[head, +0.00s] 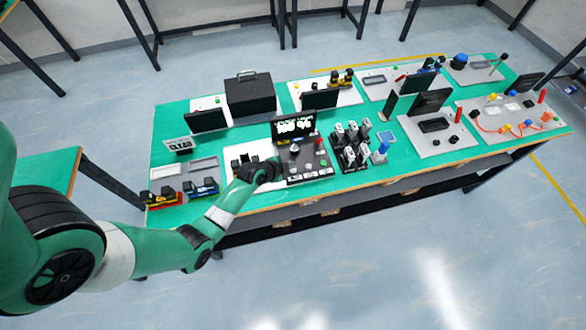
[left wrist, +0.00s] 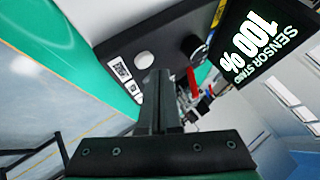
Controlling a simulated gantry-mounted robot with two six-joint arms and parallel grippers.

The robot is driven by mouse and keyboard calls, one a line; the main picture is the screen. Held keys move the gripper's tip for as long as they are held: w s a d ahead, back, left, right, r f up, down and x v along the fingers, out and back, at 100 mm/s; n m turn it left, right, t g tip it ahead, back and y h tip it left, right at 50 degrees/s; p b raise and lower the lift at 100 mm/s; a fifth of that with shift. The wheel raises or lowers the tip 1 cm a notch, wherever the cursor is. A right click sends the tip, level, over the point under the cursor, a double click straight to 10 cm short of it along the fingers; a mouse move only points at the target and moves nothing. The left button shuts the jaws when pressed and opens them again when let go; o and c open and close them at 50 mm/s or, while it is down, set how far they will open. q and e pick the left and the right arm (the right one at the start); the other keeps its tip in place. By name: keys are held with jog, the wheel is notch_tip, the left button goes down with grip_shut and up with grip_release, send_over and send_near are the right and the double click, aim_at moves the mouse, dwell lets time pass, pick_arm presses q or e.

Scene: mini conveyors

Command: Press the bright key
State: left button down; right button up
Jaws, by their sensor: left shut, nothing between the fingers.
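My left gripper (head: 270,168) is at the left edge of a dark control panel (head: 318,172) on the green bench. In the left wrist view its fingers (left wrist: 158,80) are closed together with nothing between them, and the tips overlap the panel. A pale round key (left wrist: 144,60) lies on the dark panel (left wrist: 168,38), just beside the fingertips in the picture; I cannot tell whether they touch. The panel also has a dark knob (left wrist: 191,45) and a red part (left wrist: 194,82). A black display (left wrist: 262,45) reads "SENSOR STAND 100 %". No key is clearly lit. My right gripper is out of view.
The display (head: 293,128) stands behind the panel. A rack of dark and grey items (head: 350,147) is close on its right. The floor (head: 400,240) in front is clear.

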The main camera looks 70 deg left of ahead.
aim_at(291, 172)
pick_arm(q)
jog(key=shift+r+p, duration=2.4)
jog(key=shift+r, duration=0.2)
jog(key=shift+f, duration=0.1)
